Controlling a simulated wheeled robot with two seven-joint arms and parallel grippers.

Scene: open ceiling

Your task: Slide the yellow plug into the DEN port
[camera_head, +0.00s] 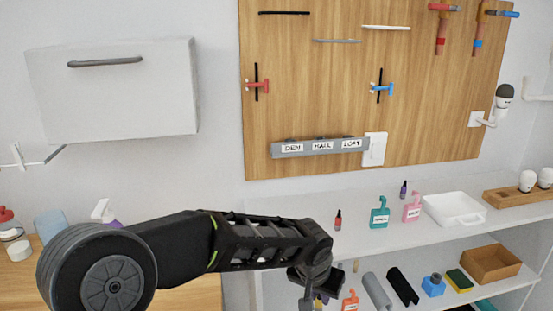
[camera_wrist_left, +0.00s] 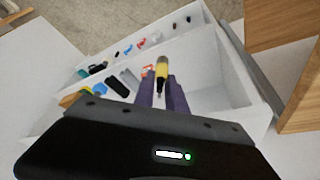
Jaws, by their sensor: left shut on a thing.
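A grey strip (camera_head: 320,149) on the wooden pegboard carries three white labels, which read DEN (camera_head: 291,148), HALL and LOFT. The port openings are too small to make out. My left gripper (camera_head: 320,298) is low in the head view, in front of the white shelf and below the strip, mostly hidden by its own wrist. In the left wrist view its purple fingers (camera_wrist_left: 161,98) are shut on the yellow plug (camera_wrist_left: 162,70), which has dark parts and sticks out past the fingertips. My right gripper is not in view.
The white shelf (camera_head: 295,222) holds several small bottles, a white tray (camera_head: 455,209) and a wooden rack. Its lower level holds a brown box (camera_head: 490,263) and other items. A white cabinet (camera_head: 112,90) hangs at upper left. The wall below the strip is clear.

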